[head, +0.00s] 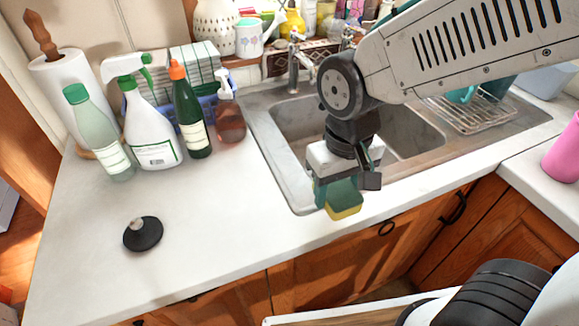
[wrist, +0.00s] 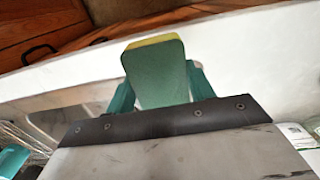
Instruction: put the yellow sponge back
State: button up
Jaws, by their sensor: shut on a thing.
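The yellow sponge (head: 345,208) has a green scouring side and a yellow side. My gripper (head: 340,190) is shut on it and holds it above the front edge of the counter, in front of the sink (head: 295,130). In the wrist view the sponge (wrist: 155,72) sits between the two green fingers of my gripper (wrist: 157,88), its green face toward the camera and a yellow strip at its far edge. My arm hides part of the sink in the head view.
Several bottles, including a white spray bottle (head: 150,130), stand at the back left beside a paper towel roll (head: 72,85). A black sink plug (head: 143,235) lies on the counter (head: 225,225). A wire rack (head: 475,112) is right of the sink. The front left counter is mostly clear.

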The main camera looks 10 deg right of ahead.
send_over(289, 174)
jog(key=shift+w+f, duration=0.1)
jog(key=shift+f, duration=2.3)
jog(key=shift+f, duration=0.15)
jog(key=o, duration=0.9)
jog(key=shift+d+f, duration=0.1)
jog(key=shift+o, duration=0.2)
notch_tip(289, 174, up, 12)
jog(key=shift+r, duration=0.25)
